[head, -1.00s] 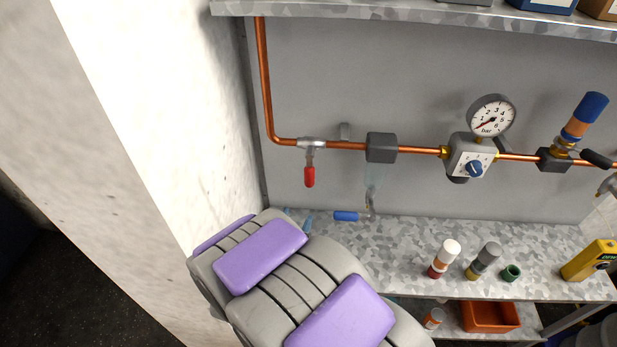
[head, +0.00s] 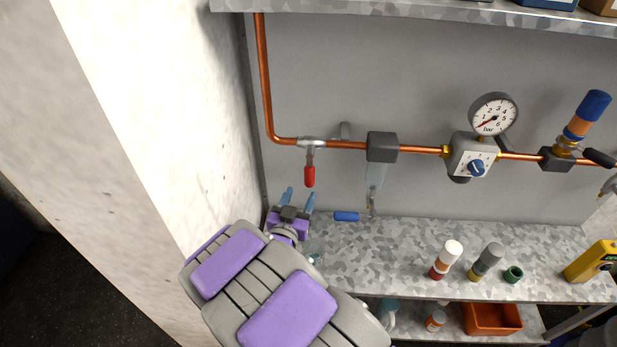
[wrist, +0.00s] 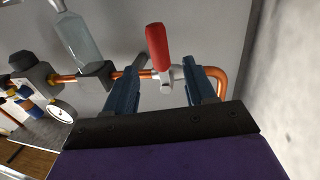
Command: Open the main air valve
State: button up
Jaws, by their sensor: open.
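The main air valve has a red lever handle (head: 309,176) that hangs straight down from a silver valve body (head: 311,142) on the copper pipe. In the wrist view the red handle (wrist: 158,47) shows between the blue fingers of my gripper (wrist: 166,76), seemingly beyond them, with the valve body (wrist: 166,78) beside it. My gripper (head: 300,198) is open and empty. In the head view it is below and slightly left of the red handle, fingers pointing up. I cannot tell the exact gap in depth.
A pale wall (head: 150,120) stands close on the left. A regulator (head: 470,158) and a pressure gauge (head: 494,114) reading near zero are further right. Bottles stand on the metal shelf (head: 400,250).

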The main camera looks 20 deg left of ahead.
aim_at(308, 180)
jog(key=w+b, duration=0.1)
jog(key=w, duration=0.8)
jog(key=shift+a, duration=0.15)
grip_shut()
dwell(0.4)
